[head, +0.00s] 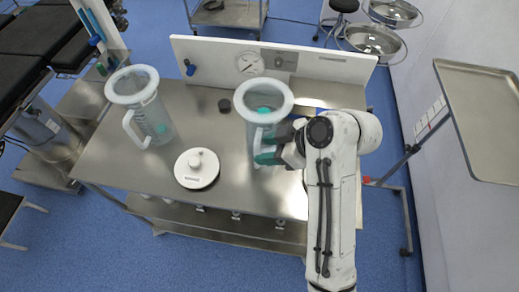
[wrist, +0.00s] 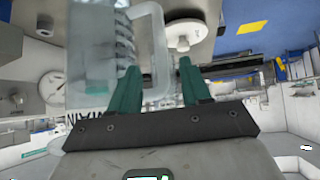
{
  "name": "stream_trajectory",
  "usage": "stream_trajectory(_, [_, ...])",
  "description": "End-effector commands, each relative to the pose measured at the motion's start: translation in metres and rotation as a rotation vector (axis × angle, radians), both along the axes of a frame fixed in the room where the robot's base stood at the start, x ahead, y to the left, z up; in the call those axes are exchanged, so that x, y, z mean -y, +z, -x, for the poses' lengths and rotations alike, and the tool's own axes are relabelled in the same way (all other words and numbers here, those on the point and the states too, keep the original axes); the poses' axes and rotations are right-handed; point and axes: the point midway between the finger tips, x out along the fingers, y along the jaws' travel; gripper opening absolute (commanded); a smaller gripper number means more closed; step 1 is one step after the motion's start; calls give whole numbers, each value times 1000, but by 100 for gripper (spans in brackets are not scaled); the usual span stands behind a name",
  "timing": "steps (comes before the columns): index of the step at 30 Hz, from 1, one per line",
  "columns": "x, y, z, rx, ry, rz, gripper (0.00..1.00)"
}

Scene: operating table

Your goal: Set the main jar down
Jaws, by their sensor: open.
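A clear jar (head: 252,128) with a pale rim and teal contents is upright at the right of the steel table (head: 100,150). Its base is partly hidden, but it looks to be on the tabletop. My gripper (head: 266,148) is at this jar's right side, with its teal fingers apart. In the wrist view, the jar (wrist: 92,55) is at left, and its handle (wrist: 160,45) shows by the open fingers of my gripper (wrist: 158,78). Whether the fingers touch the handle, I cannot tell. A second similar jar (head: 153,115) stands at the table's left.
A round white lid (head: 197,168) with a knob lies between the jars, nearer the front. A small dark cup (head: 224,105) is behind it. A white panel (head: 210,55) with a gauge borders the back. A tray stand (head: 485,110) is at right.

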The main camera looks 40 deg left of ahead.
Motion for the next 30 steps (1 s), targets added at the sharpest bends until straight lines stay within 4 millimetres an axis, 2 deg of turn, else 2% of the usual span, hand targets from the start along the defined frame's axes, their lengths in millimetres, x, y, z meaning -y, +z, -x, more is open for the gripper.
stream_trajectory(3, [18,18,-7,5,-3,-3,47])
stream_trajectory(9, [41,42,-14,3,-2,-1,47])
stream_trajectory(18, [53,56,-17,1,0,0,47])
stream_trajectory(23, [54,56,-17,0,-1,1,47])
stream_trajectory(26, [63,47,-18,-16,-40,14,47])
stream_trajectory(29, [93,21,-21,-65,-169,58,47])
stream_trajectory(30, [111,6,-21,-95,-248,86,47])
